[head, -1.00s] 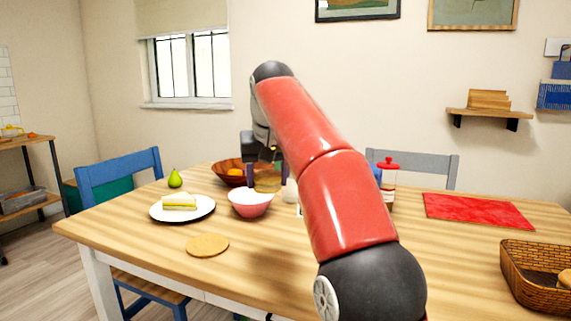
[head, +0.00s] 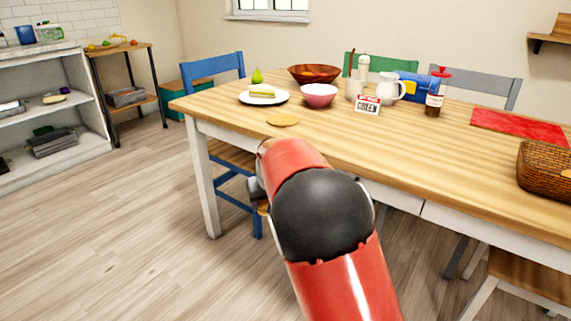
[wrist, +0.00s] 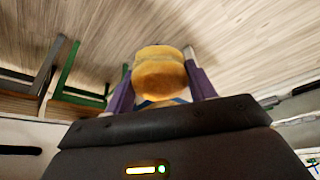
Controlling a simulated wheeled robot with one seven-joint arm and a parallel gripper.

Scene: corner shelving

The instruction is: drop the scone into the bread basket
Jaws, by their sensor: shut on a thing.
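The scone (wrist: 160,80) is round and golden brown. In the wrist view my gripper (wrist: 159,62) is shut on it, with a purple finger on each side. The wooden floor shows beyond the scone. In the head view my red and black arm hides most of the gripper, which is low in front of the table. The brown wicker bread basket (head: 543,180) stands on the table at the right edge of the head view, partly cut off, with something light brown inside. My gripper is well to the left of the basket and apart from it.
The wooden table (head: 400,150) holds a sandwich plate (head: 278,98), pink bowl (head: 319,96), wooden bowl (head: 314,75), white pitcher (head: 391,90), sauce bottle (head: 434,103) and red cloth (head: 520,126). A blue chair (head: 226,66) stands at the left. Floor at left is open.

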